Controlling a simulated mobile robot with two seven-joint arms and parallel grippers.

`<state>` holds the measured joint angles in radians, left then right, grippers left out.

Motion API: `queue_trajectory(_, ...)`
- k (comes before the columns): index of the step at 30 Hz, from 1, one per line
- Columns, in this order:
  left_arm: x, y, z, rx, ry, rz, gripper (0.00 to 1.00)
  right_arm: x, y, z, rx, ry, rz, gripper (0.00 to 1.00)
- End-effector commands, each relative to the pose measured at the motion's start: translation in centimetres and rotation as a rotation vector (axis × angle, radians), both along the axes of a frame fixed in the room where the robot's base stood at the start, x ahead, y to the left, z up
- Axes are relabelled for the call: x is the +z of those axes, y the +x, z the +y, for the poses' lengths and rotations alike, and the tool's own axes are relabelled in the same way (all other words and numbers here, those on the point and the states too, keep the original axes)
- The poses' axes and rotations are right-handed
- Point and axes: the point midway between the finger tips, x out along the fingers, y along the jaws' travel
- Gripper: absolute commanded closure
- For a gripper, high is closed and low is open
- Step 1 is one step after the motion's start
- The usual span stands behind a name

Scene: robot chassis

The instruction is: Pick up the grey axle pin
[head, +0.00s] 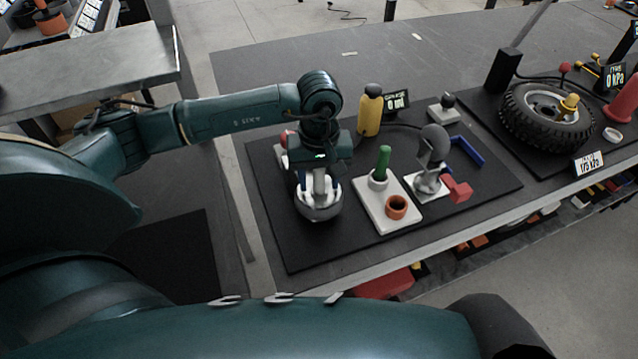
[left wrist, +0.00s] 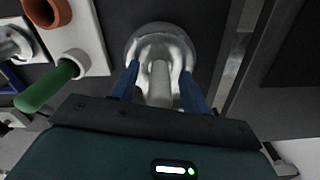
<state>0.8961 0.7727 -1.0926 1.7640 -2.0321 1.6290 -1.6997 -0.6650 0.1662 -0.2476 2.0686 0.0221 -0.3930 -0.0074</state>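The grey axle pin (left wrist: 160,82) stands upright in a shiny metal bowl (left wrist: 161,40), its lower end hidden in the bowl. In the head view the pin (head: 320,183) and the bowl (head: 319,211) are below my left wrist. My left gripper (left wrist: 160,74) points down over the bowl with its two blue fingers on either side of the pin. A gap shows between the pin and each finger, so the gripper is open around it. My right gripper is not in view.
A white block (head: 373,215) with a green-handled peg (head: 383,161) and an orange ring (head: 397,207) stands just right of the bowl. A yellow bottle (head: 369,110) stands behind. A grey stand (head: 432,150), red part (head: 457,188) and tyre (head: 547,116) are farther right.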

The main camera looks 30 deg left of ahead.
Motion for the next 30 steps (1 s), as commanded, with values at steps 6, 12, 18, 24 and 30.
queue_trajectory(6,0.0,0.0,0.0,0.001,0.0,0.0,0.71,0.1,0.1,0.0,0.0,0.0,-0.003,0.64)
queue_trajectory(12,0.1,0.0,0.0,0.001,0.0,0.0,0.88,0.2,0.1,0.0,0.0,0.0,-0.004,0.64)
queue_trajectory(18,0.1,0.0,0.0,0.001,0.0,0.0,1.0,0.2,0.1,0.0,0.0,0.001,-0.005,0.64)
queue_trajectory(24,0.2,0.0,0.0,0.001,0.0,-0.001,1.0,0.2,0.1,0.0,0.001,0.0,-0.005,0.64)
queue_trajectory(30,2.3,0.1,0.0,0.001,-0.001,-0.006,1.0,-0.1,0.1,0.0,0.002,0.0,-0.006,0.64)
